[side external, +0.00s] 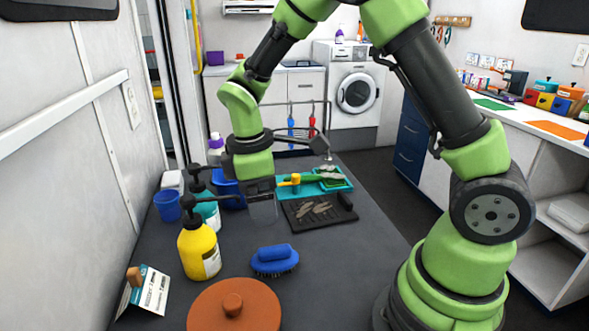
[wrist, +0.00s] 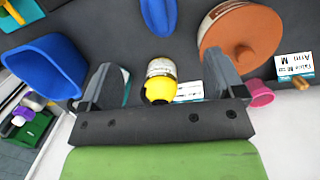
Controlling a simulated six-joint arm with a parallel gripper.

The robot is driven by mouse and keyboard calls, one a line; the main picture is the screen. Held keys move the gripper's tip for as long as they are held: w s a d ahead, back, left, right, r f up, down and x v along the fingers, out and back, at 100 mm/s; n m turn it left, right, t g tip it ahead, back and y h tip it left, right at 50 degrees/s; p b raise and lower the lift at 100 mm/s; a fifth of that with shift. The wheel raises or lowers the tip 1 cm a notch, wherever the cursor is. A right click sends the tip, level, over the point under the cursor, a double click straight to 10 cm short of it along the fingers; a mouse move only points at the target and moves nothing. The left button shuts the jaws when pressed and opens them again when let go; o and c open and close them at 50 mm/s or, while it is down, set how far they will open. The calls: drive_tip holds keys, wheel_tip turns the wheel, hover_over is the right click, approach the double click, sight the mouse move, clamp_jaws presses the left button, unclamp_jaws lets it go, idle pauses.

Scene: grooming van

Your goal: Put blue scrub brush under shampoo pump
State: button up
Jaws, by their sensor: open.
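The blue scrub brush (side external: 274,260) lies on the dark table, bristles down, right of the yellow pump bottle (side external: 199,250). It shows partly at the top edge of the wrist view (wrist: 158,14). The yellow bottle has a black pump head and a white label; in the wrist view it (wrist: 160,88) appears between my fingers, but below them. A teal pump bottle (side external: 207,212) stands behind it, partly hidden. Which bottle holds shampoo is unreadable. My gripper (side external: 262,208) is open and empty, pointing down above the table, behind the brush and away from it.
A round terracotta lidded container (side external: 235,310) stands at the front, with a folded card (side external: 152,291) to its left. A black tray (side external: 340,214) and teal tray (side external: 287,191) hold tools. Table right of the brush is clear.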

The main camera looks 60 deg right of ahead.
drive_tip(key=s+a+r+m+t+y, duration=0.1)
drive_tip(key=s+r+m+t+y, duration=0.2)
drive_tip(key=s+r+m+t, duration=0.4)
drive_tip(key=s+r+m, duration=0.4)
drive_tip(key=s+r, duration=0.3)
drive_tip(key=r, duration=0.1)
drive_tip(key=shift+s+a+r+m+t, duration=0.3)
drive_tip(key=shift+s+m+t, duration=0.1)
drive_tip(key=shift+o, duration=1.1)
drive_tip(key=shift+s+m, duration=0.25)
drive_tip(key=shift+m, duration=0.05)
drive_tip(key=shift+w, duration=0.1)
